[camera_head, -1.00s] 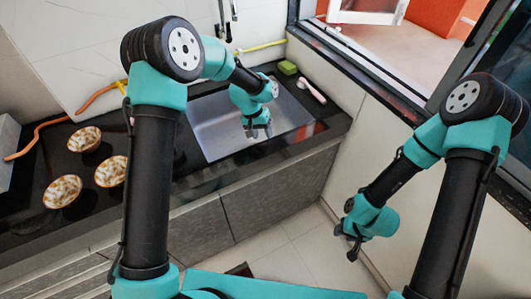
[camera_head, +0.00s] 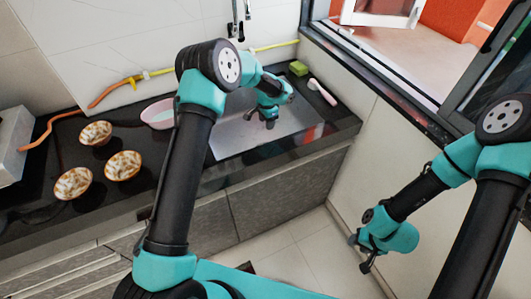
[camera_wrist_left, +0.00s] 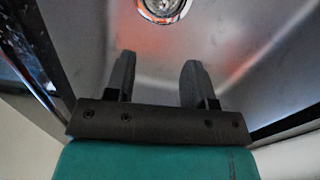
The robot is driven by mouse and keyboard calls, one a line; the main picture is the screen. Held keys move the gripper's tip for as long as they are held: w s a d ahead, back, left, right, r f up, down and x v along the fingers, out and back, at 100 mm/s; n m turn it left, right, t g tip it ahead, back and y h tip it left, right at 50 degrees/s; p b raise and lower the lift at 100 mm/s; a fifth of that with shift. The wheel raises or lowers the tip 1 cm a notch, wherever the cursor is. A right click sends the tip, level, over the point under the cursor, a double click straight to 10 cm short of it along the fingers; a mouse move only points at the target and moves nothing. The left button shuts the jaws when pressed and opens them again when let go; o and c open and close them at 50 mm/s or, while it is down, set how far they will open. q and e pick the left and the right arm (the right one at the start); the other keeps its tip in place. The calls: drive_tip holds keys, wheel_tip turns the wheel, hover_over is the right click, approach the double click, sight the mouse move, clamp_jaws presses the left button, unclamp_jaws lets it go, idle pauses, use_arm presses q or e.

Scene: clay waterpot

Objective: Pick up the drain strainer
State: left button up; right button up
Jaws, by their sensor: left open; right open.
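The drain strainer (camera_wrist_left: 164,8) is a round metal piece in the floor of the steel sink, cut off by the top edge of the left wrist view. In the head view my left arm hides it. My left gripper (camera_head: 262,120) is over the sink, and its two fingers also show in the left wrist view (camera_wrist_left: 156,80). It is open and empty, with the strainer ahead of its fingertips and apart from them. My right gripper (camera_head: 360,256) is open and empty, low in front of the cabinets at the right.
The steel sink (camera_head: 302,128) is set in a black counter. Several patterned bowls, such as one bowl (camera_head: 123,165), and a pink basin (camera_head: 158,114) stand left of it. A green sponge (camera_head: 299,68) and a pink-handled brush (camera_head: 322,92) lie at the back right. Sink walls surround my left gripper.

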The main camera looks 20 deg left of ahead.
use_arm(q)
wheel_tip(320, 180, down, 11)
drive_tip(key=shift+f, duration=0.1)
idle(0.3)
drive_tip(key=shift+a+f, duration=0.2)
drive_tip(key=shift+f, duration=1.1)
drive_tip(key=shift+a+f, duration=0.15)
drive_tip(key=shift+f, duration=1.15)
clamp_jaws()
